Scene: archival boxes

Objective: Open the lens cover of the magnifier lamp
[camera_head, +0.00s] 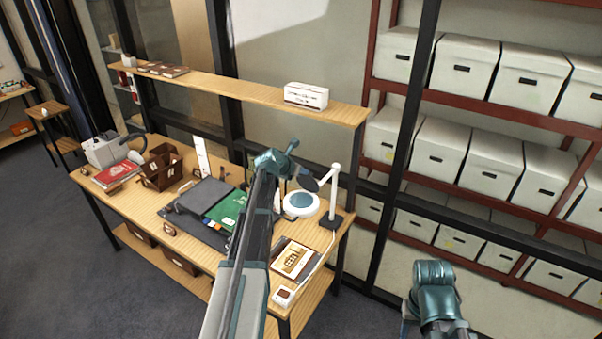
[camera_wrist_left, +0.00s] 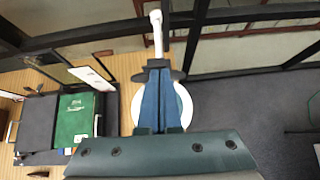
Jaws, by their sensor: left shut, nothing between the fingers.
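The magnifier lamp (camera_head: 334,190) stands at the right end of the desk, with a white post and a white ring head around a pale blue lens (camera_head: 299,200). A dark round cover (camera_head: 309,183) stands tilted up beside the ring, and much of the lens shows. My left gripper (camera_head: 286,184) is close to the cover and partly hidden by its own wrist. In the left wrist view its blue fingers (camera_wrist_left: 159,72) are shut and empty, in front of the white ring (camera_wrist_left: 184,106). Whether they touch the cover is unclear. My right arm shows at lower right; its fingers are not visible.
A dark folder (camera_head: 200,196) and a green one (camera_head: 228,208) lie left of the lamp. A framed picture (camera_head: 294,260) and a small white device (camera_head: 284,296) lie near the desk's right edge. A shelf (camera_head: 230,88) with a white box (camera_head: 306,96) runs behind.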

